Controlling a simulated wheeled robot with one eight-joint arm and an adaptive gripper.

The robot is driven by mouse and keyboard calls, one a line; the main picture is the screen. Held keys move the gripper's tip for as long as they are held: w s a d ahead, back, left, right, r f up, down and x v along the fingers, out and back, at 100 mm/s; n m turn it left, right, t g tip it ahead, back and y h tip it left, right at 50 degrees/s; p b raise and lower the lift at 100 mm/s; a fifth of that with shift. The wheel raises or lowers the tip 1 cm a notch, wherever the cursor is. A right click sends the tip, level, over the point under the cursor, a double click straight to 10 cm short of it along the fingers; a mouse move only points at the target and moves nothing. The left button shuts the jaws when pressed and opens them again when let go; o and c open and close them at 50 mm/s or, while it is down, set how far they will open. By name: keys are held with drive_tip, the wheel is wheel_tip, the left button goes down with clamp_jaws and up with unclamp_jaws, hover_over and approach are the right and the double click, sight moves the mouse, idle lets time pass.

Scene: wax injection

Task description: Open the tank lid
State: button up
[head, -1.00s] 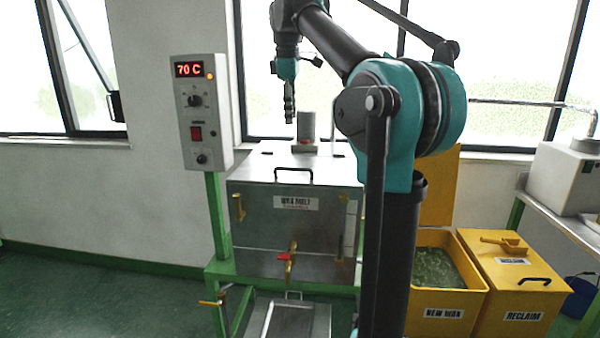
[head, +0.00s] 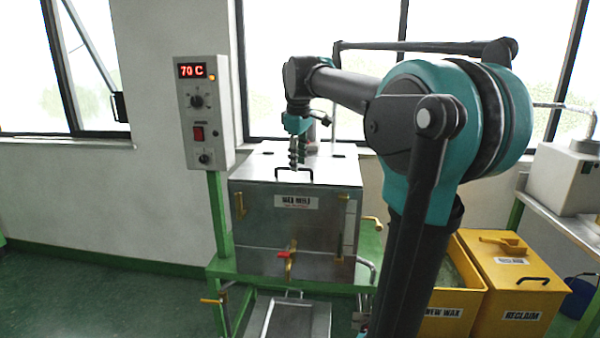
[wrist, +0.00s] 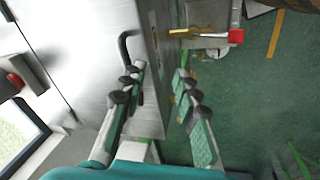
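The steel wax melt tank (head: 265,228) stands on a green frame in the head view, its lid (head: 255,165) shut. A black bar handle (head: 278,174) sits at the lid's front edge; it also shows in the wrist view (wrist: 124,46). My gripper (head: 294,165) points down just above the handle in the head view. In the wrist view my gripper (wrist: 160,85) is open, its two fingers spread with nothing between them. The handle lies close to the left fingertip, not clearly between the fingers. Whether that finger touches it I cannot tell.
A control box (head: 206,110) reading 70 C stands left of the tank. A red-handled brass valve (head: 289,258) juts from the tank's front, above a metal tray (head: 262,322). Yellow New Wax (head: 470,285) and Reclaim (head: 535,292) bins stand at the right.

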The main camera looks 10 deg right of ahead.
drive_tip(key=shift+s+d+f+m, duration=0.1)
drive_tip(key=shift+s+f+m, duration=0.2)
drive_tip(key=shift+f, duration=0.55)
drive_tip(key=shift+s+d+f+m, duration=0.1)
drive_tip(key=shift+s+f, duration=0.25)
drive_tip(key=shift+f, duration=0.45)
